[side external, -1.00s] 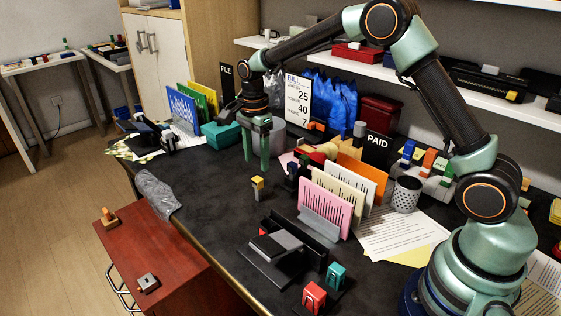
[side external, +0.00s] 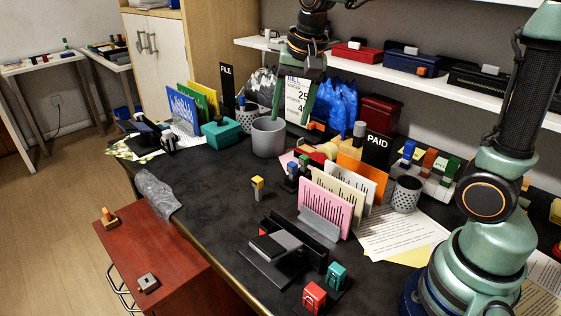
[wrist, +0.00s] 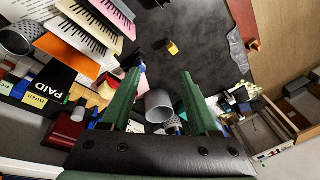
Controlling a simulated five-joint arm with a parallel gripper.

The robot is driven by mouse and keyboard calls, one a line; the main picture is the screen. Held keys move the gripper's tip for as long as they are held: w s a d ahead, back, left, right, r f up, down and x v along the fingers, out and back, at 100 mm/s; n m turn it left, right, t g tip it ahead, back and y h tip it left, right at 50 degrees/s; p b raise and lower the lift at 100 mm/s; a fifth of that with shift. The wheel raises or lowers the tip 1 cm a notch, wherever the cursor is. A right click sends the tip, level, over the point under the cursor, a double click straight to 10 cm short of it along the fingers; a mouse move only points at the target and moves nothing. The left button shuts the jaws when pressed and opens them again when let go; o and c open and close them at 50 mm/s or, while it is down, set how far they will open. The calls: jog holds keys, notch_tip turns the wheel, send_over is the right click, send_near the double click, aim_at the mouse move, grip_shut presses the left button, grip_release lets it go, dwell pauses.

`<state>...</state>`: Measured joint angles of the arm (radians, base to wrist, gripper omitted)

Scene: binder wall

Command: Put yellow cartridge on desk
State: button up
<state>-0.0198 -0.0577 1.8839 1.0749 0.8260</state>
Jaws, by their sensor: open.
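The yellow cartridge (side external: 257,187), a small block with a yellow top and a dark lower part, stands on the dark desk (side external: 215,215) in front of the grey cup. In the wrist view the yellow cartridge (wrist: 172,48) shows beyond my fingertips on bare desk. My gripper (side external: 292,117) is open and empty, raised above and behind the grey cup (side external: 268,139). In the wrist view my gripper's (wrist: 160,76) green fingers are spread apart, with the grey cup (wrist: 159,104) seen between them. Nothing touches the cartridge.
Right of the cartridge stand a pink card holder (side external: 325,203) and the PAID binder (side external: 375,150). A black device (side external: 272,252) is at the front. A teal box (side external: 221,134) sits left of the cup. The desk left of the cartridge is clear.

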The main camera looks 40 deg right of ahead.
jog(key=s+f+n+t, duration=0.1)
jog(key=s+n+t, duration=0.1)
jog(key=s+n, duration=0.7)
jog(key=shift+s+d+t, duration=0.4)
jog(key=shift+s, duration=0.8)
